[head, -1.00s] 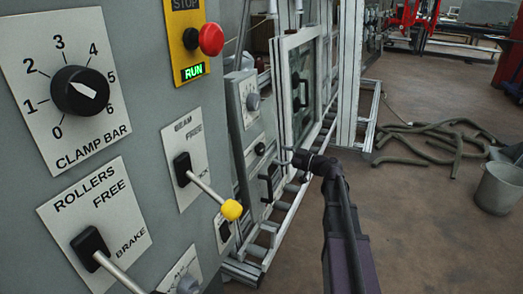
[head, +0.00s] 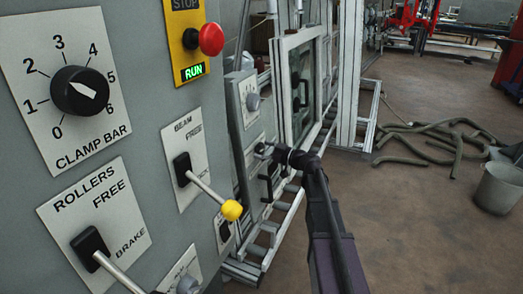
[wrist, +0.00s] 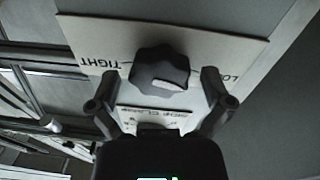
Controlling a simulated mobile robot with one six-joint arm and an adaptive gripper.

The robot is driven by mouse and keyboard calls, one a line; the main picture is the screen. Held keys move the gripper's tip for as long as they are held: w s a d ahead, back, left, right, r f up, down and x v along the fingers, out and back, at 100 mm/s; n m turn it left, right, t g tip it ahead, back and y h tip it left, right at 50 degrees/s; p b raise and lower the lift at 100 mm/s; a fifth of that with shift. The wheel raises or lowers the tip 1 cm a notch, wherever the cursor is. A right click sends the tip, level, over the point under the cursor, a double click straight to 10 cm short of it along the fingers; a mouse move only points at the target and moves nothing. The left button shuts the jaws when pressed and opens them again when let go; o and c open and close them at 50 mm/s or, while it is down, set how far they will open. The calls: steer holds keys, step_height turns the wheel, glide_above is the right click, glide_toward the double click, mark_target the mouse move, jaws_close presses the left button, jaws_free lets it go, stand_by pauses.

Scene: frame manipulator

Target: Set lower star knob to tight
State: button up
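The lower star knob (wrist: 156,66) is black and lobed, on a pale plate (wrist: 220,52) in the wrist view. TIGHT is printed left of it, and a partly hidden word starting LO is at the right. A pale patch shows on the knob's face. My gripper (wrist: 157,80) is open, one finger on each side of the knob, with gaps visible between the fingers and it. In the head view my gripper (head: 266,151) is at the lower plate on the far panel and largely covers the knob there.
An upper grey knob (head: 253,102) sits above on the same panel. A black handle (head: 270,182) is just below my gripper. The yellow-tipped beam lever (head: 231,210) sticks out in front. Open floor with hoses (head: 435,140) lies to the right.

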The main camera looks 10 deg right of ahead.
steer(key=c, duration=1)
